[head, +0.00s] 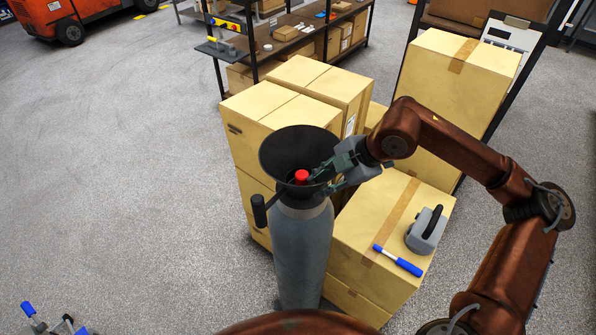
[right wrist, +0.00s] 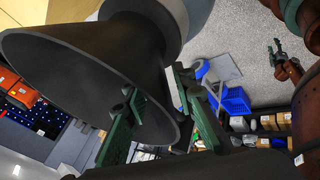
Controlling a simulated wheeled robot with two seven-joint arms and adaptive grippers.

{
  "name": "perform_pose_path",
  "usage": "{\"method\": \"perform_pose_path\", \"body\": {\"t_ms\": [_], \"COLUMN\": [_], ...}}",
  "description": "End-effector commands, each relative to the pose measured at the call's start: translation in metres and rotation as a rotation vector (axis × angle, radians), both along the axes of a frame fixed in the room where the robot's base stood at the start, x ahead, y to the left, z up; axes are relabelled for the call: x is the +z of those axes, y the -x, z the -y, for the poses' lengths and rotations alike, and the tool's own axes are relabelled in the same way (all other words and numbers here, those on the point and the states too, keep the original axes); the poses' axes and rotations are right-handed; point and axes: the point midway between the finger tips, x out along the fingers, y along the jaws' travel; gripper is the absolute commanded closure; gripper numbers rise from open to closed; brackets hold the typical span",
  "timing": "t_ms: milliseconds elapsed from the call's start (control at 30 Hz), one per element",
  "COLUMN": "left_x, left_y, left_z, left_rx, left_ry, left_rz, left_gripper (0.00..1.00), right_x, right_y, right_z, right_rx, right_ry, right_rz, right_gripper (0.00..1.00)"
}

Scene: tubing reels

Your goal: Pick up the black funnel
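The black funnel (head: 283,150) stands wide mouth up at the top of a tall grey cylinder (head: 302,250) in the head view. My right gripper (head: 325,172) is at the funnel's right side. Its green fingers (right wrist: 157,100) are apart, one at the inside of the rim and one outside, with the wall between them.
Cardboard boxes (head: 290,100) stand close behind and right of the cylinder. A low box (head: 375,225) carries a grey tape dispenser (head: 428,232) and a blue-and-white marker-like item (head: 398,261). A shelf (head: 310,30) stands behind.

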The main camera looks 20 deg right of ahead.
Motion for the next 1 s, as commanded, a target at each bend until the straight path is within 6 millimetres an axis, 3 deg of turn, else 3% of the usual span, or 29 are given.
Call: {"method": "perform_pose_path", "body": {"t_ms": [200,333,633,1000], "left_x": [0.020,0.022,0.022,0.022], "left_y": [-0.002,-0.002,-0.003,-0.004], "left_z": [0.000,0.000,0.001,0.001], "left_rx": [-0.001,-0.001,-0.001,-0.001], "left_ry": [0.000,0.000,0.001,0.001], "left_rz": [0.003,0.003,0.005,0.005], "left_gripper": [0.60,0.60,0.60,0.60], "right_x": [-0.022,-0.035,-0.040,-0.039], "right_y": [-0.009,-0.015,-0.017,-0.017], "right_z": [-0.015,-0.021,-0.022,-0.022], "right_rx": [0.004,0.002,0.001,0.001], "right_ry": [-0.002,-0.002,-0.002,-0.002], "right_rz": [-0.004,0.000,0.001,0.001], "right_gripper": [0.76,0.76,0.77,1.00]}}
